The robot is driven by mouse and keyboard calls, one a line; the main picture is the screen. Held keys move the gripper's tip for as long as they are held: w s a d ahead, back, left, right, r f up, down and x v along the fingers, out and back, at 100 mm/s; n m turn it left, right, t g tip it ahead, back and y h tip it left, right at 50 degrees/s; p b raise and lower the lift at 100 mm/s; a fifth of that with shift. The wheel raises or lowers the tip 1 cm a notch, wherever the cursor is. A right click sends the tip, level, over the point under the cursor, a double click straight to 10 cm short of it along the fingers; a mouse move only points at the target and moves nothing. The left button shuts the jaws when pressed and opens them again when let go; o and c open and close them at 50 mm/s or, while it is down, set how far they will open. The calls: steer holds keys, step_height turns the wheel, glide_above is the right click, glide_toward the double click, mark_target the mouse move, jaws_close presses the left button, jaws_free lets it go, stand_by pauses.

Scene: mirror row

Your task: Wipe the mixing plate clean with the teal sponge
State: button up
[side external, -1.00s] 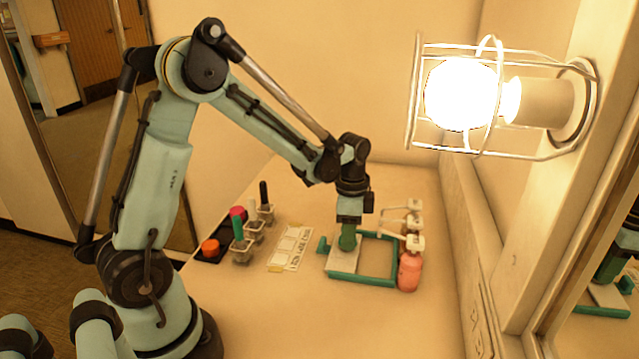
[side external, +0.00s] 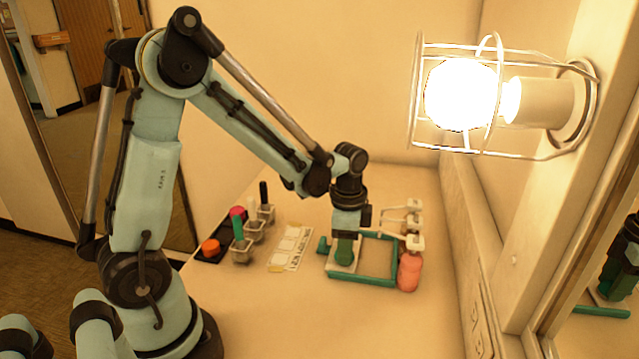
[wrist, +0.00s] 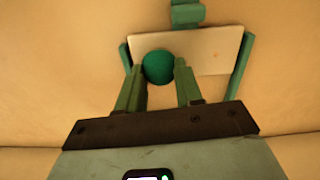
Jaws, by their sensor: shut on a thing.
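My gripper (side external: 345,238) is shut on the teal sponge (side external: 344,253), which sits low over the mixing plate (side external: 334,268). In the wrist view the round end of the sponge (wrist: 158,66) shows between my fingertips (wrist: 160,74), against the near left part of the pale plate (wrist: 205,45). A small orange spot shows on the plate to the right of the sponge. I cannot tell whether the sponge touches the plate. The plate sits at the left part of a green frame (side external: 365,281); my gripper and the sponge hide some of it.
A white card (side external: 290,247), several small pots with upright handles (side external: 242,250) and a black tray (side external: 211,256) lie to the left. A lit caged lamp (side external: 460,95) juts out above right. The front counter is clear.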

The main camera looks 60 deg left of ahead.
steer(key=shift+s+d, duration=0.5)
steer(key=shift+w+a, duration=1)
steer(key=shift+a, duration=0.25)
steer(key=shift+w+a, duration=1)
steer(key=shift+a, duration=0.2)
steer(key=shift+w+a, duration=0.1)
steer(key=shift+w+a+f, duration=0.1)
steer(key=shift+w+a, duration=0.6)
steer(key=shift+a, duration=0.15)
steer(key=shift+s+d, duration=2)
steer(key=shift+d, duration=0.1)
steer(key=shift+s+d, duration=0.95)
steer(key=shift+w+a, duration=0.1)
